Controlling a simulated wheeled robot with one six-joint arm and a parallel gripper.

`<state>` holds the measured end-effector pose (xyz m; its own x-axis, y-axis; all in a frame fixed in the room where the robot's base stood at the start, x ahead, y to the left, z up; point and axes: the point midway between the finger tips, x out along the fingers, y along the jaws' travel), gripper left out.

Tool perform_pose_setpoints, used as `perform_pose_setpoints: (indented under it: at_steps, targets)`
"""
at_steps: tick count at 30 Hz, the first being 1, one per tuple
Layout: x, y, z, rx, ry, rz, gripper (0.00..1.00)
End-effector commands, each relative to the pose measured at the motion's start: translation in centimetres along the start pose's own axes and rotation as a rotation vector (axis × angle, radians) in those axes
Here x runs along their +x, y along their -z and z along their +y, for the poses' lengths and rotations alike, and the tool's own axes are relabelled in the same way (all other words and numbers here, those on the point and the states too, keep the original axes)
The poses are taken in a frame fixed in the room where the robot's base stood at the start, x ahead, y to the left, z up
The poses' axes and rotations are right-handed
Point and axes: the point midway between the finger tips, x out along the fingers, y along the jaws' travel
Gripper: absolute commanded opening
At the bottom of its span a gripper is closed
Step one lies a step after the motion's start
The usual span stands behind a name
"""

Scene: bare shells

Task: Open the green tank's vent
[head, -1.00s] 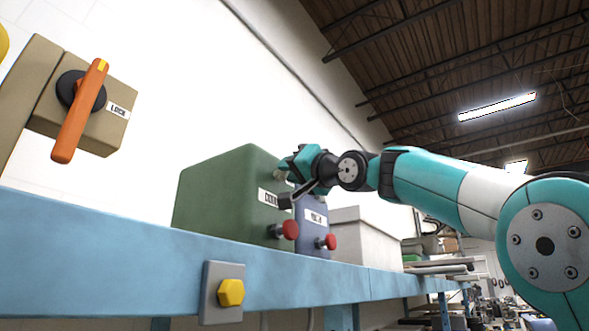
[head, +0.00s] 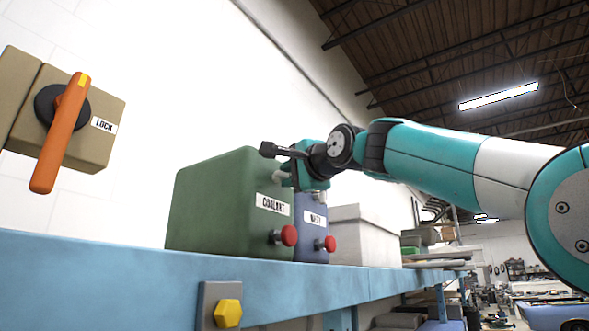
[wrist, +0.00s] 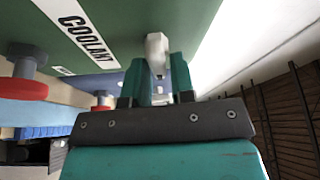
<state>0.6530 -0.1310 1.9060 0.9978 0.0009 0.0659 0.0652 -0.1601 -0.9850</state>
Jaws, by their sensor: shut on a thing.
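The green tank (head: 215,205) stands on the blue bench and bears a COOLANT label; its label also shows in the wrist view (wrist: 80,28). A pale grey vent handle (wrist: 157,47) sticks out of the tank's front near its upper right edge; it shows partly in the head view (head: 279,177). My gripper (wrist: 163,78) is shut on this vent handle, with a teal finger on each side. The handle's far end between the fingers is partly hidden. A red knob (head: 289,235) sits low on the green tank's front, below my gripper and apart from it.
A blue tank (head: 311,215) with its own red knob (head: 330,243) stands close to the right. A grey box (head: 362,236) is beyond it. An orange lever (head: 62,130) on a LOCK box is at left. A yellow bolt (head: 228,313) is on the bench's front edge.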

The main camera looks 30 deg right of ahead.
Motion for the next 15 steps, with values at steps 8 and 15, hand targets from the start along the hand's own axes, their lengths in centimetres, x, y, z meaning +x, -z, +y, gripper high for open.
perform_pose_setpoints:
  at_steps: [8,15]
  targets:
    - [0.06,0.05,-0.11,0.127,-0.05,0.001,0.0]
    - [0.04,0.02,-0.03,0.171,-0.066,0.0,0.0]
